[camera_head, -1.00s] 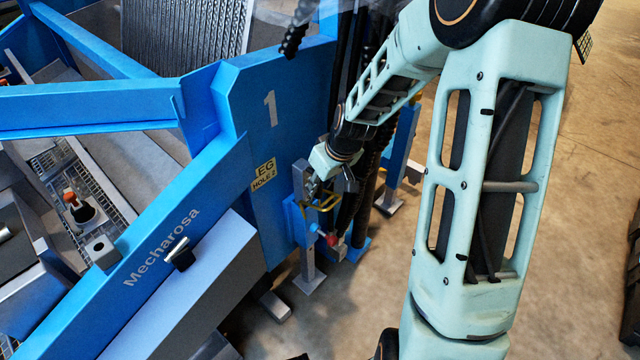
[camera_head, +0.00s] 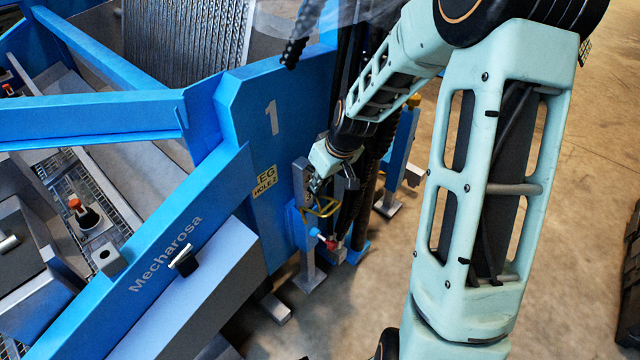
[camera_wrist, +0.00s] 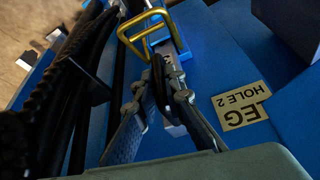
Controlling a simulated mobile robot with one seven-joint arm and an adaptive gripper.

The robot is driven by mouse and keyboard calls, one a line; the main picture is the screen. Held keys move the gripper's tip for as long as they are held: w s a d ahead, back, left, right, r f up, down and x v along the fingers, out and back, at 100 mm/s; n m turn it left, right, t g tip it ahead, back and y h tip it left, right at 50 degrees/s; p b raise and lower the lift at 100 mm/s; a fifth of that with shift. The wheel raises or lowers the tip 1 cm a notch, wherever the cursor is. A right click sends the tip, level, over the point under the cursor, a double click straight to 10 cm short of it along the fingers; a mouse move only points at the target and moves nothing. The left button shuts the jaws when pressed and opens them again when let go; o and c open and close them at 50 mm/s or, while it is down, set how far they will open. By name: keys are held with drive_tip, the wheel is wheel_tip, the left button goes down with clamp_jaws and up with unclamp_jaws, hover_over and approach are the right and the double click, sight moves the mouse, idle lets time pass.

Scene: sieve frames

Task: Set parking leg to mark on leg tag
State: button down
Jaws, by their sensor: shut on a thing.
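The parking leg (camera_head: 310,262) is a grey square post with a flat foot, upright in a blue sleeve on the blue frame's corner. A yellow looped handle (camera_head: 324,207) sits by the sleeve; it also shows in the wrist view (camera_wrist: 135,40). My gripper (camera_wrist: 163,95) is shut on the leg's upper part, above the sleeve. The fingers hide much of the held part, and the leg's holes cannot be made out.
The blue machine frame (camera_head: 235,110), marked "1", fills the left. Dark hoses (camera_wrist: 80,95) hang close beside my gripper. A red-tipped part (camera_head: 331,243) is low beside the leg. Another blue-sleeved leg (camera_head: 390,200) stands behind. Concrete floor (camera_head: 590,150) is open at the right.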

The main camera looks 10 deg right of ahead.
wheel_tip(320, 180, up, 4)
drive_tip(key=shift+w+r+p, duration=0.15)
drive_tip(key=shift+p, duration=0.75)
drive_tip(key=c, duration=2)
unclamp_jaws()
drive_tip(key=v, duration=1.1)
drive_tip(key=shift+s+d+r, duration=0.1)
drive_tip(key=shift+s+r, duration=0.2)
drive_tip(key=shift+s, duration=0.1)
